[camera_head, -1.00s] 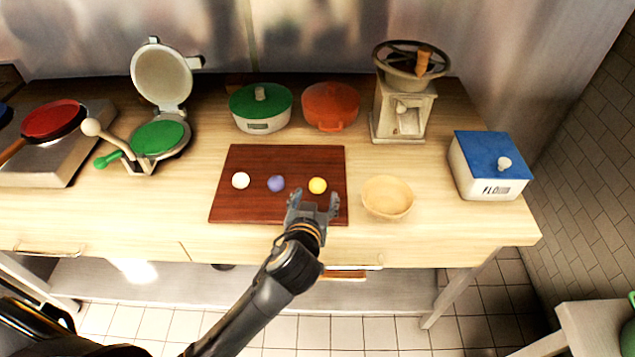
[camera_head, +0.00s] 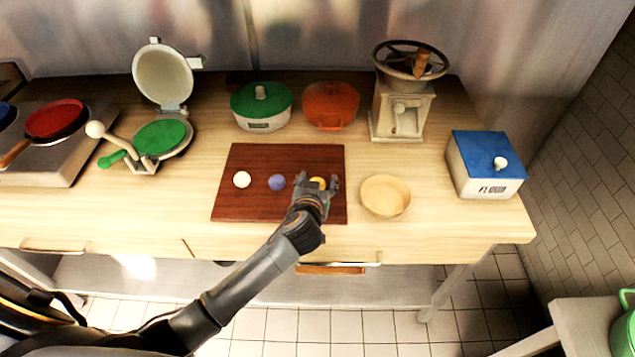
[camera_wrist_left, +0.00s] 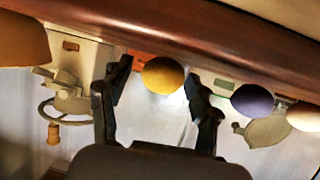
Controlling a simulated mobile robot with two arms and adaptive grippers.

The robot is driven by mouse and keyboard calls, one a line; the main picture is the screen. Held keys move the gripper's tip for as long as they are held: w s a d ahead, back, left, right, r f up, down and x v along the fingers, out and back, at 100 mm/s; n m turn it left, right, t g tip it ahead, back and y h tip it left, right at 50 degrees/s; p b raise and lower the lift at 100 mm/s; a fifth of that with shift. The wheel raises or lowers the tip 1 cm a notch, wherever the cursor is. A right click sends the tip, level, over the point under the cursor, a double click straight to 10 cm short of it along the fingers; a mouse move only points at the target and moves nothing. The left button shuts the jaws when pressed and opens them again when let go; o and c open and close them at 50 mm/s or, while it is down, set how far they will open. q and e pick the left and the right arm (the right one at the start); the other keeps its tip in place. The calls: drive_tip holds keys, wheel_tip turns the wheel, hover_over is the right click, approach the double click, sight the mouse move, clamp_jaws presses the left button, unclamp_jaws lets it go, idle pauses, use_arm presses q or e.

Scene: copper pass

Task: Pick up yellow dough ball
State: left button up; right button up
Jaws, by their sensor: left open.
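The yellow dough ball (camera_head: 318,182) sits on the dark wooden board (camera_head: 238,207), at the right of a row with a purple ball (camera_head: 277,183) and a white ball (camera_head: 241,180). My left gripper (camera_head: 318,184) is open and reaches over the board, its fingers on either side of the yellow ball and partly covering it. In the left wrist view the yellow ball (camera_wrist_left: 163,75) lies between the two spread fingertips (camera_wrist_left: 160,85). I cannot tell whether either finger touches it. My right gripper is not in view.
A wooden bowl (camera_head: 385,196) stands just right of the board. Behind are a green-lidded pot (camera_head: 261,108), an orange pot (camera_head: 330,106) and a grinder (camera_head: 402,105). A blue-lidded flour box (camera_head: 486,165) is at the right, an open press (camera_head: 160,137) at the left.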

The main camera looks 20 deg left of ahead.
use_arm(q)
drive_tip(key=c, duration=1.2)
